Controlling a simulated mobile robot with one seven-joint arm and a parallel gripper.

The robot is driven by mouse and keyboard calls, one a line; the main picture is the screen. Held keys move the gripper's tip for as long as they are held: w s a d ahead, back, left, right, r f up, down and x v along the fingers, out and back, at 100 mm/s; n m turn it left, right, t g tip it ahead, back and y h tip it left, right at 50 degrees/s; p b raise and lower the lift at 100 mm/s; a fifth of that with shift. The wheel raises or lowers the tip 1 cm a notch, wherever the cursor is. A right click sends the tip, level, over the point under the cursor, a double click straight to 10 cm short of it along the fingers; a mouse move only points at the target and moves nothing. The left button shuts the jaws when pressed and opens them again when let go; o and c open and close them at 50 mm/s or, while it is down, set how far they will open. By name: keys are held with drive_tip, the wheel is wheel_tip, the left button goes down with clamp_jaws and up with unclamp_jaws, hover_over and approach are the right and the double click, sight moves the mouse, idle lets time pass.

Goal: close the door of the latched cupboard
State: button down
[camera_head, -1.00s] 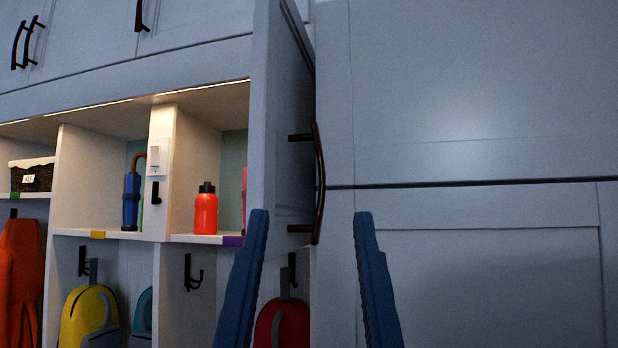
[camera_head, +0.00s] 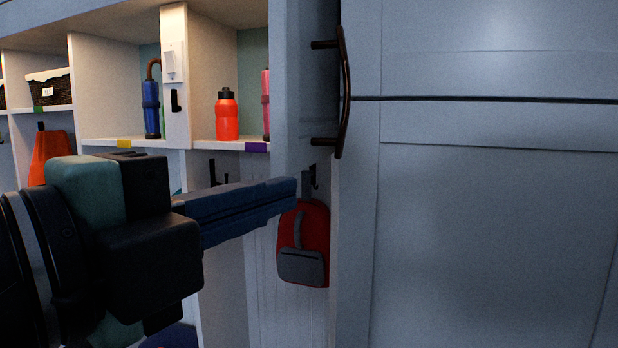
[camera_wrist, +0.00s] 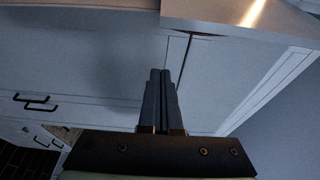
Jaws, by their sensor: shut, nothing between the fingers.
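The cupboard door (camera_head: 294,90) stands swung out, seen nearly edge-on in the head view, right of the open cubbies. Its dark bar handle (camera_head: 345,90) sticks out from its right face. My gripper (camera_head: 292,190) reaches in from the left, its blue fingers shut together and empty. In the picture the fingertips lie just below the door's lower end, left of and below the handle; I cannot tell whether they touch the door. The shut fingers also show in the wrist view (camera_wrist: 160,75), before pale panels. The latch cannot be made out.
A large pale cabinet front (camera_head: 490,220) fills the right side. A red backpack (camera_head: 303,245) hangs below the door, close to my fingertips in the picture.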

drive_tip(key=p+x, duration=0.2)
drive_tip(key=x, duration=0.7)
drive_tip(key=a, duration=0.2)
drive_tip(key=a+p, duration=0.1)
drive_tip(key=a, duration=0.1)
drive_tip(key=shift+w, duration=0.35)
drive_tip(key=shift+a, duration=0.1)
